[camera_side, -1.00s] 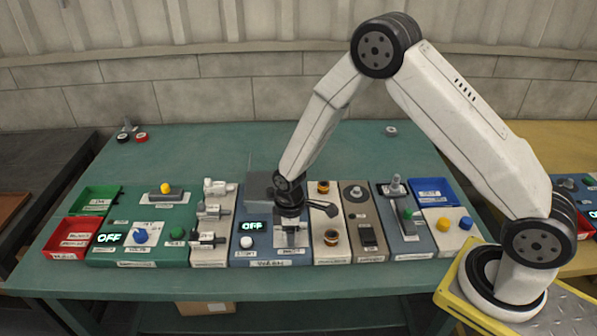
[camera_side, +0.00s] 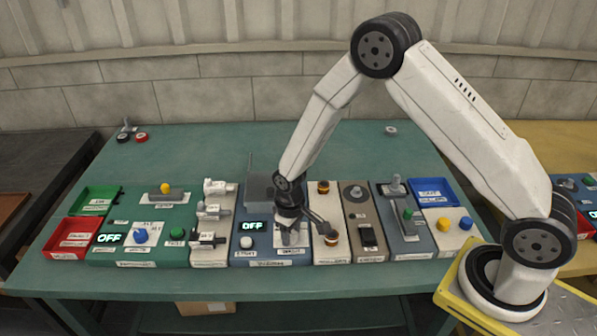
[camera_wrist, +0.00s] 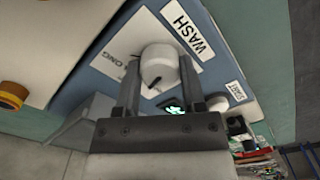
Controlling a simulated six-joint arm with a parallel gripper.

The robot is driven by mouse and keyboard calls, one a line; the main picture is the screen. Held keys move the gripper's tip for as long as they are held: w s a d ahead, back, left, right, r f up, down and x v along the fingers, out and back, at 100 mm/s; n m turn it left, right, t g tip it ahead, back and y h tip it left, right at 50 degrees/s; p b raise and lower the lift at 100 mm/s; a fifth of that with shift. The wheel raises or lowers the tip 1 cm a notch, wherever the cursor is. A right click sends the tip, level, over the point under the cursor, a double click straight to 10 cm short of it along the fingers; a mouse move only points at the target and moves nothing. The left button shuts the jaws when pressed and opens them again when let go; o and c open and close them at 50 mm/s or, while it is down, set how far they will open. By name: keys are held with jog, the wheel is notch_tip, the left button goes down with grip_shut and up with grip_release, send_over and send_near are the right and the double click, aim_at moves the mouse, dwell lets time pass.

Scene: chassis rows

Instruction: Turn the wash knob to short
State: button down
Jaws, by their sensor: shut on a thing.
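The white wash knob (camera_wrist: 158,62) sits on the blue-grey panel (camera_wrist: 238,50) beside a "WASH" label (camera_wrist: 186,32). A dark pointer mark shows on the knob's lower side in the wrist view. A "LONG" label (camera_wrist: 113,52) lies to the knob's left; a "SHORT" label cannot be made out. My gripper (camera_wrist: 160,78) is shut on the knob, one finger on each side. In the side view my gripper (camera_side: 291,232) points down at the panel (camera_side: 245,262) and hides the knob. The panel's display (camera_side: 254,225) reads "OFF".
A white start button (camera_side: 246,242) is left of the knob, near my right finger in the wrist view (camera_wrist: 217,102). A beige panel with orange-rimmed knobs (camera_side: 331,255) stands close on the right. White valves (camera_side: 212,210) stand on the left.

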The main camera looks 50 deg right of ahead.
aim_at(291, 233)
jog(key=shift+m, duration=1.3)
jog(key=shift+c, duration=0.9)
grip_release()
jog(key=shift+r, duration=0.15)
jog(key=shift+r, duration=3.75)
jog(key=shift+r, duration=0.1)
